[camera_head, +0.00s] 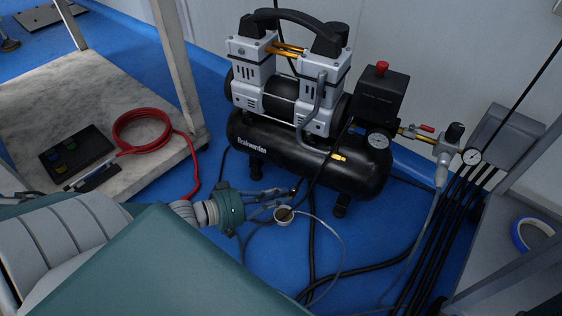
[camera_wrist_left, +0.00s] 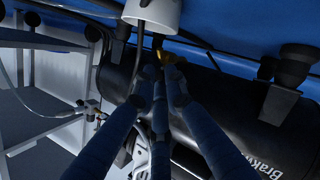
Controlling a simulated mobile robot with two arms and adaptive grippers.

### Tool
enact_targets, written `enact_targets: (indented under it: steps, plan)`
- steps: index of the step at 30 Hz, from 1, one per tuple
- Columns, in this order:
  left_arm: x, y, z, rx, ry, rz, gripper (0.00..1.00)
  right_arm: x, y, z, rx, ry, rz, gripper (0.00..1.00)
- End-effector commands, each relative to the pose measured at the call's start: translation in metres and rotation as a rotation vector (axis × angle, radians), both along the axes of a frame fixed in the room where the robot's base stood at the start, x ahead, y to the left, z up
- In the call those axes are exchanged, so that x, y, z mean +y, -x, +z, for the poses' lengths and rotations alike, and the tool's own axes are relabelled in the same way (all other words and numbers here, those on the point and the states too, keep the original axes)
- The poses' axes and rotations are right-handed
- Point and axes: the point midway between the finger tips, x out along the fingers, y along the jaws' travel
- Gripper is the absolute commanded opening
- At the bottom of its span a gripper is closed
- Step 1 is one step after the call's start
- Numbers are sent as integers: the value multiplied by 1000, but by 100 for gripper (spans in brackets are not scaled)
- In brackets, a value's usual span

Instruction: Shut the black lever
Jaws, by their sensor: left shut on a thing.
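My left gripper (camera_head: 288,198) reaches in low from the left, under the front of the black compressor tank (camera_head: 290,155). In the left wrist view its fingers (camera_wrist_left: 164,70) come together at a small brass fitting (camera_wrist_left: 174,57) below the tank. A small dark piece by the fingertips, seemingly the black lever (camera_wrist_left: 158,42), is mostly hidden by them. The gripper is shut on it; its exact angle cannot be told. A small white cup (camera_head: 284,220) stands just in front of the fingertips and also shows in the wrist view (camera_wrist_left: 152,12). My right gripper is not in view.
Black hoses (camera_head: 380,264) run over the blue floor in front of the compressor. A marble-topped shelf (camera_head: 140,185) with a coiled red hose (camera_head: 142,112) is at the left. A pressure gauge (camera_head: 472,156) and a grey frame stand at the right.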

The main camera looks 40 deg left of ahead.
Motion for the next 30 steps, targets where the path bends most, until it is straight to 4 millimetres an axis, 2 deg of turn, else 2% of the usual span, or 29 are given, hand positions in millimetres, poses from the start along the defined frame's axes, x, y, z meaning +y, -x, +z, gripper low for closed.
enact_targets:
  steps: [1, 6, 18, 30]
  plan:
    - [5, -1, -6, 4, -15, -42, 0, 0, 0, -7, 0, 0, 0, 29]
    - [14, -7, -2, -1, -16, -177, 0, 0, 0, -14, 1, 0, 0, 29]
    - [26, -19, -1, 0, -8, -510, 0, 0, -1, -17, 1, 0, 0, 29]
    - [31, -25, -2, 4, -4, -698, 0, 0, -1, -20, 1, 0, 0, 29]
